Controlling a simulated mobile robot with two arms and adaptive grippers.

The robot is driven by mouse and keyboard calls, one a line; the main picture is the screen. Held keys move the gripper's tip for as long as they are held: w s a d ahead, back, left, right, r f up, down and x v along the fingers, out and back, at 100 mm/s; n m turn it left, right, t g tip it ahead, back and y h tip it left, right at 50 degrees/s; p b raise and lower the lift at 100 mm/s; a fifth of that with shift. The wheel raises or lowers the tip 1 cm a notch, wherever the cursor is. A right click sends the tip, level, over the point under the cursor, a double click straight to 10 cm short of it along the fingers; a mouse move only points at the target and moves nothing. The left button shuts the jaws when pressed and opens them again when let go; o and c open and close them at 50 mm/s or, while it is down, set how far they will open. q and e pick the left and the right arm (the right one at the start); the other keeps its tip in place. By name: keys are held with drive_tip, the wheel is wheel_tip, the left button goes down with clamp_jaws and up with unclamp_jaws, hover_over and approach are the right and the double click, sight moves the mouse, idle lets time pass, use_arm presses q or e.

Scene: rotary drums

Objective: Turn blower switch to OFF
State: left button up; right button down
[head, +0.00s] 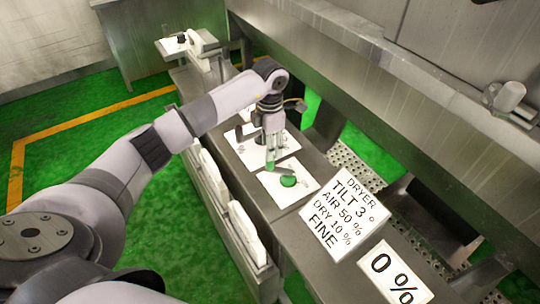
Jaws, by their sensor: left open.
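A white plate (303,187) on the grey console bears a round green knob or button (288,181). No label naming the blower shows, so I cannot tell for certain that this is its switch. My left gripper (271,158) points down just behind the green knob, close to the plate's far edge. It is open; whether a finger touches the knob is unclear. Another white plate (250,154) lies behind and partly under the gripper, and whatever control it bears is mostly hidden. My right gripper is not in view.
A sign (344,213) reads "DRYER TILT 3°, AIR 50 %, DRY 10 %, FINE". A "0 %" sign (396,275) is nearer. A large metal housing (400,100) runs along the right. White panels (245,232) line the console's left side. Green floor (75,150) lies open at left.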

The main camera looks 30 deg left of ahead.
sight(281, 168)
use_arm(q)
wheel_tip(281, 168, down, 6)
drive_tip(key=shift+f+p, duration=0.25)
drive_tip(key=shift+p, duration=0.3)
clamp_jaws()
idle(0.6)
